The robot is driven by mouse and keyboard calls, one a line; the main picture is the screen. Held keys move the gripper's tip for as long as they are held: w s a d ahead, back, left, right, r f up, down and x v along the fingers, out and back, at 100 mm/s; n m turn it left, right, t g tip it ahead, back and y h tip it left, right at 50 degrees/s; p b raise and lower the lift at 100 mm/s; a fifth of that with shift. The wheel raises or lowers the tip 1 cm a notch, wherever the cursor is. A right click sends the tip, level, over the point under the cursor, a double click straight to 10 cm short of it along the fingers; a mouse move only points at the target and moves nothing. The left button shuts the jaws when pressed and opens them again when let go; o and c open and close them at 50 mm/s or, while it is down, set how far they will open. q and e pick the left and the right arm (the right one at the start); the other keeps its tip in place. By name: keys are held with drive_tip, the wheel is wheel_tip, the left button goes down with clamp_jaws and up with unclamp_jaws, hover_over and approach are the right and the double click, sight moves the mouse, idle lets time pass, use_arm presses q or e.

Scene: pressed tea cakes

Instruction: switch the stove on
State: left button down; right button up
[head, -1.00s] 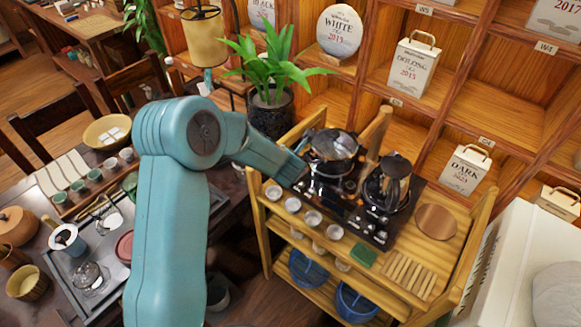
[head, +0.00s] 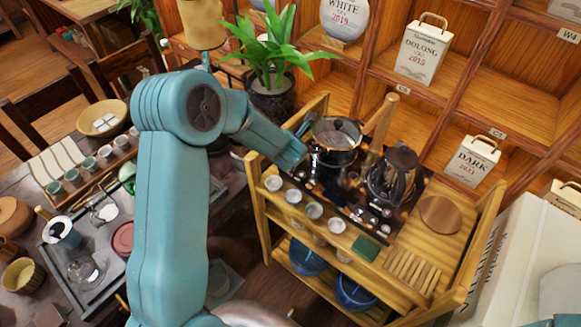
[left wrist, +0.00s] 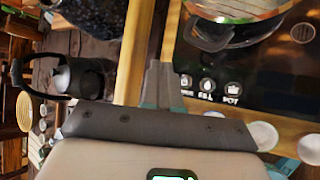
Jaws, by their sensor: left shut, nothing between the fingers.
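The stove (head: 340,194) is a black panel on the top shelf of a wooden cart. A glass-lidded pot (head: 335,139) stands at its back left and a dark glass kettle (head: 394,177) at its right. The left wrist view shows the stove's dark top (left wrist: 255,75) with white icons, one labelled POT, close to my gripper. My left gripper (left wrist: 158,78) is shut and empty, beside the stove's edge near the icons. My right gripper is out of view.
Several small white cups (head: 313,210) line the cart's front edge. A green block (head: 366,248), a slatted wooden rack (head: 411,272) and a round wooden board (head: 440,214) lie to the right. A potted plant (head: 271,95) stands behind my forearm. A tea table is at left.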

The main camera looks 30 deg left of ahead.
sight(292, 170)
use_arm(q)
wheel_tip(292, 170, down, 8)
drive_tip(key=b, duration=0.5)
drive_tip(key=shift+w+r, duration=0.1)
drive_tip(key=shift+r, duration=0.15)
drive_tip(key=shift+w+f+b, duration=0.1)
drive_tip(key=shift+f+b, duration=0.15)
drive_tip(key=shift+b, duration=0.15)
drive_tip(key=shift+d, duration=0.2)
drive_tip(key=shift+r, duration=0.1)
drive_tip(key=shift+s, duration=0.2)
drive_tip(key=shift+a, duration=0.15)
drive_tip(key=shift+w, duration=0.1)
